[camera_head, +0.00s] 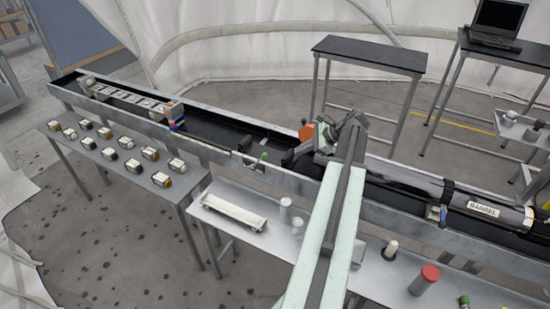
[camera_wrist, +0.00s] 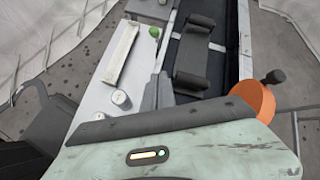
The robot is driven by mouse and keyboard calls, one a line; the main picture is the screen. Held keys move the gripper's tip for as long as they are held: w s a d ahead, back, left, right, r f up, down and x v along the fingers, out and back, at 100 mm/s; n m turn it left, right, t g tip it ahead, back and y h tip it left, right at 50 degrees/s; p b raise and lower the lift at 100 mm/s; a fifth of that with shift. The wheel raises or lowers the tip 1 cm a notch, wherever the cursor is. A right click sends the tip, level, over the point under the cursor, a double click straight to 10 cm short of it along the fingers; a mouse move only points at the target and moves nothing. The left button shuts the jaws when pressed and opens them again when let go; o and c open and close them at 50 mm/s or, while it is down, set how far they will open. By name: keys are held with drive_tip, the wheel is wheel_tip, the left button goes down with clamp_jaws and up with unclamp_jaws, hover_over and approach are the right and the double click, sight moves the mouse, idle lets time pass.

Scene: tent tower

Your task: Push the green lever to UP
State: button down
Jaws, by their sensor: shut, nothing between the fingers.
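The green lever shows as a small round green knob (camera_head: 264,156) at the front wall of the long trough, near its middle. In the wrist view the green knob (camera_wrist: 154,31) is at the top, beside the trough. Its stem is too small to tell its exact tilt. My gripper (camera_head: 325,136) is over the trough, to the right of the knob and apart from it. It is shut and empty. The wrist view shows the dark finger part (camera_wrist: 159,92) below the green knob, with a gap between them.
An orange disc (camera_head: 306,132) stands close by my gripper. A dark barrel (camera_head: 485,207) lies in the trough (camera_head: 215,155) at the right. Small blocks cover the left table (camera_head: 110,171).

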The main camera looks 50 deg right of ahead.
sight(259, 161)
drive_tip(key=shift+d, duration=0.1)
drive_tip(key=b+x, duration=0.7)
drive_tip(key=x, duration=0.2)
drive_tip(key=shift+f, duration=0.4)
drive_tip(key=shift+w+a+r+p, duration=1)
drive_tip(key=shift+w+a+r, duration=0.05)
drive_tip(key=shift+w+a, duration=0.35)
drive_tip(key=shift+w, duration=0.15)
